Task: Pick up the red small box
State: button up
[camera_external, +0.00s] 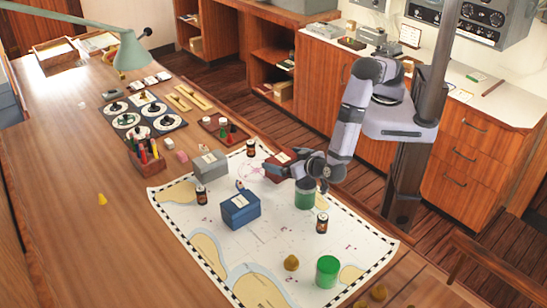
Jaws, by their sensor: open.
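The red small box (274,170) lies on the white chart (270,240), with a pale label on its top. My gripper (301,170) is at the right side of the box and overlaps its right edge in this view. The jaws are open. The fingertips are small and dark here, so I cannot tell whether they touch the box or stand around it.
A green can (304,200) stands just below my gripper in the picture. A blue box (239,210), a grey box (210,168), another green can (327,272) and several small dark bottles (322,223) stand on the chart. The table's left side (70,240) is mostly clear.

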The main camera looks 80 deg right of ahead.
aim_at(283, 157)
jog(key=shift+w+d+f, duration=0.2)
jog(key=shift+w+d, duration=0.1)
jog(key=c, duration=1.2)
jog(key=shift+o, duration=0.2)
jog(key=shift+r, duration=0.2)
jog(key=shift+r+b, duration=1.95)
jog(key=shift+r, duration=2.9)
